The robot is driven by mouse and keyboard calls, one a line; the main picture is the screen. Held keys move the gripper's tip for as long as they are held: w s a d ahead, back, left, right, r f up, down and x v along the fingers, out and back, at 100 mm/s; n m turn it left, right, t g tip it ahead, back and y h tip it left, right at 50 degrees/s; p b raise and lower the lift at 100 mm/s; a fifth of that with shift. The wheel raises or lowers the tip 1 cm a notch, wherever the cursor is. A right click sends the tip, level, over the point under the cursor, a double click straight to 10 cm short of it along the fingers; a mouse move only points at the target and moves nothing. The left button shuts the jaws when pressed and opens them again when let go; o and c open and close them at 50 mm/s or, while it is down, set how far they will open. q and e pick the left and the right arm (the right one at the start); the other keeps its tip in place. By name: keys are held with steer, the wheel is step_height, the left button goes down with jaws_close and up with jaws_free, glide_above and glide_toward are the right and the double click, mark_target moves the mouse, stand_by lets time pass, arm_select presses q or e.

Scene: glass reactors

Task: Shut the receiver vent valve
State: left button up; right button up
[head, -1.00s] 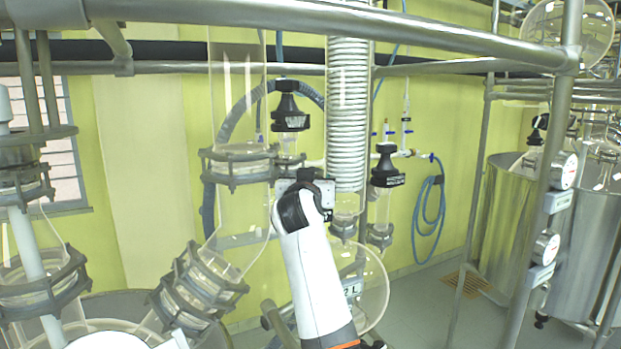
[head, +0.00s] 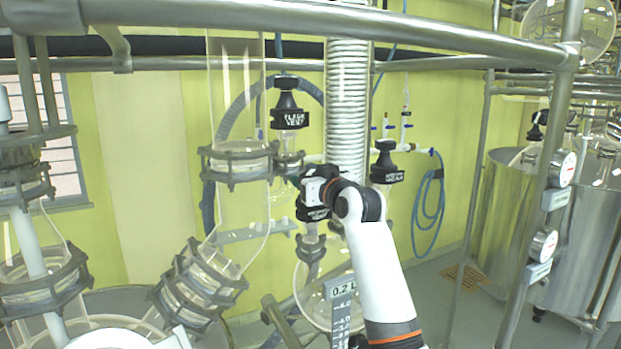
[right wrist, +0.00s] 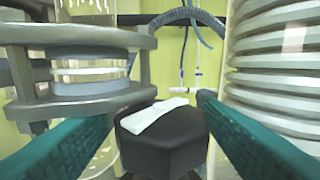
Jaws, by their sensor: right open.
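A black valve knob (head: 313,214) with a white-lettered label I cannot read stands above the round glass receiver (head: 312,290). My right gripper (head: 308,186) is at the top of this knob. In the right wrist view the knob (right wrist: 162,138) has a white bar across its top, lying at a slant. The teal fingers of my open right gripper (right wrist: 157,110) are on either side of the knob, with a gap visible on the right. Whether the left finger touches it I cannot tell. My left gripper is not in view.
A knob labelled FLASK VENT (head: 290,118) stands behind and above. Another black knob (head: 387,165) is to the right. A coiled condenser (head: 347,100) and a clamped glass column (head: 238,160) flank my gripper closely. A metal rail (head: 330,20) crosses the top.

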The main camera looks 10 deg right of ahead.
steer(key=shift+a, duration=0.1)
steer(key=shift+c, duration=1.2)
steer(key=c, duration=0.5)
steer(key=shift+m+h, duration=0.4)
steer(key=shift+h, duration=0.2)
steer(key=m+h, duration=0.2)
steer(key=h, duration=0.1)
steer(key=m+h, duration=0.1)
steer(key=h, duration=0.1)
steer(key=shift+a+m+t+h, duration=0.1)
steer(key=shift+m+t+h, duration=0.3)
steer(key=m+h, duration=0.1)
steer(key=m+h+b, duration=0.1)
steer(key=h, duration=0.1)
steer(key=shift+f+g, duration=0.2)
steer(key=shift+g, duration=0.1)
steer(key=h, duration=0.1)
steer(key=m+g+h, duration=0.1)
steer(key=shift+a+r+m+h+b, duration=0.15)
steer(key=shift+a+m+h+b, duration=0.15)
steer(key=shift+h+b, duration=0.1)
steer(key=shift+d, duration=0.1)
